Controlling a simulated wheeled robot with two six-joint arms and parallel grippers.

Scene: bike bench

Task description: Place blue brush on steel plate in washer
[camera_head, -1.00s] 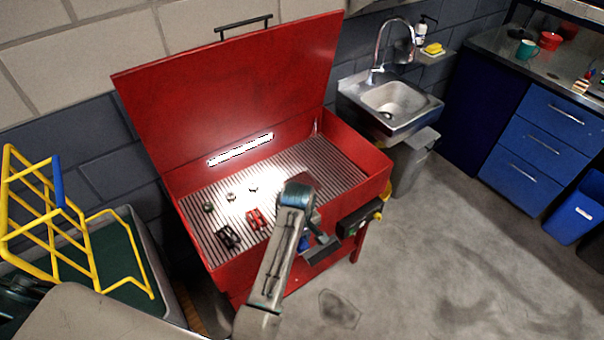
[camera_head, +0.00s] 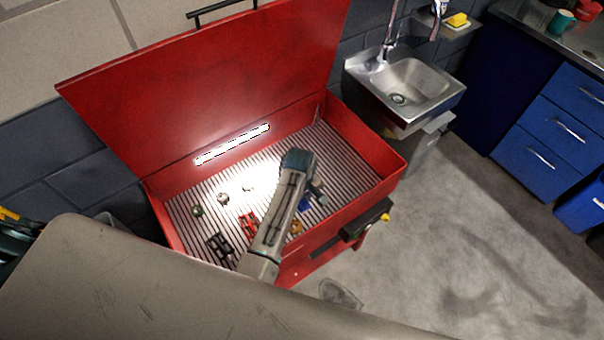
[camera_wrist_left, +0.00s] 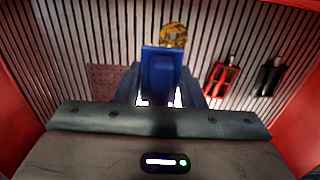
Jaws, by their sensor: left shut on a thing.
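The red parts washer (camera_head: 385,168) stands open, its ribbed steel floor showing. My left gripper (camera_head: 310,198) is over the right part of that floor. It is shut on the blue brush (camera_head: 304,204). In the left wrist view the blue brush (camera_wrist_left: 161,70) sticks out between the fingers, above the ribs. A brownish-grey flat patch (camera_wrist_left: 105,80), apparently the plate, lies on the ribs left of the brush and is partly hidden by my gripper. I cannot tell the brush's exact height above the floor. My right gripper is not in view.
A red part (camera_head: 248,225), a black part (camera_head: 220,248), a yellow-orange round part (camera_head: 296,227) and several small parts lie on the washer floor. The raised red lid (camera_head: 200,90) stands behind. A sink (camera_head: 415,82) is to the right.

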